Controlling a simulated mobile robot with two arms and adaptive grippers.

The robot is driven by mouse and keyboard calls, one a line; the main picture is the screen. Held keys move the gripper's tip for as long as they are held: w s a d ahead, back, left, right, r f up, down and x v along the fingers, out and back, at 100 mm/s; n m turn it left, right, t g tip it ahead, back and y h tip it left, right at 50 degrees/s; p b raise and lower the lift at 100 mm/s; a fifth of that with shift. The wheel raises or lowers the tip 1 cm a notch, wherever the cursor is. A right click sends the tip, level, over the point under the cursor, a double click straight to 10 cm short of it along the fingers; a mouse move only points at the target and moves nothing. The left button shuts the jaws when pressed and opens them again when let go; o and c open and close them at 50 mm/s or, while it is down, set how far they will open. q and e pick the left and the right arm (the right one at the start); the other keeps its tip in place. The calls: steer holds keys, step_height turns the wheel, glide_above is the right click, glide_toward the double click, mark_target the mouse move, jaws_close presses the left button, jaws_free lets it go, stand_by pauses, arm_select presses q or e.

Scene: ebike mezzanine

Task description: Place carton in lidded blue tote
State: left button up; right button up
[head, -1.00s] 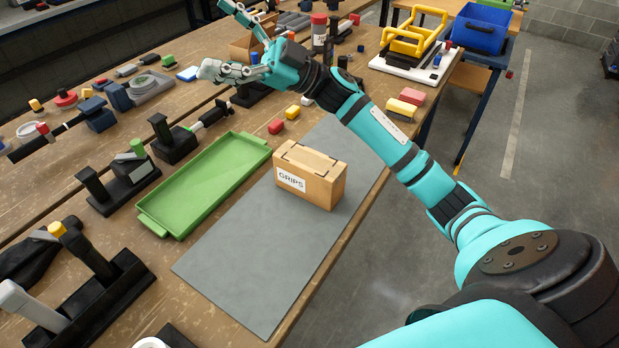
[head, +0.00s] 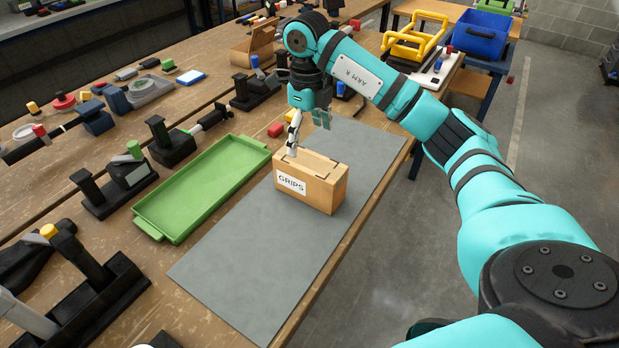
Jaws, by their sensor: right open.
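The carton (head: 325,192) is a brown cardboard box with a white "GRIPS" label. It stands upright on the grey mat (head: 235,264) at the middle of the bench. My right gripper (head: 306,140) points down just above and behind the carton's top. Its fingers are spread and hold nothing; I cannot tell whether a finger touches the box. A blue tote (head: 479,38) stands at the back right on a separate stand, beyond the bench end. No lid on it can be made out. My left gripper is out of view.
A green tray (head: 200,190) lies left of the mat. Black tool stands (head: 112,190) crowd the left. The near mat is clear.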

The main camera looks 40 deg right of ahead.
mark_target(308, 161)
step_height(308, 161, down, 7)
steer(key=shift+r+p, duration=0.1)
steer(key=shift+p, duration=0.7)
steer(key=f+p, duration=0.1)
steer(key=f, duration=0.1)
steer(key=f+p, duration=0.1)
steer(key=f, duration=0.1)
steer(key=shift+s+d+f, duration=0.15)
steer(key=shift+s+f, duration=0.05)
steer(key=shift+f, duration=0.55)
steer(key=shift+c, duration=0.2)
steer(key=shift+w+r, duration=0.1)
steer(key=c, duration=1.6)
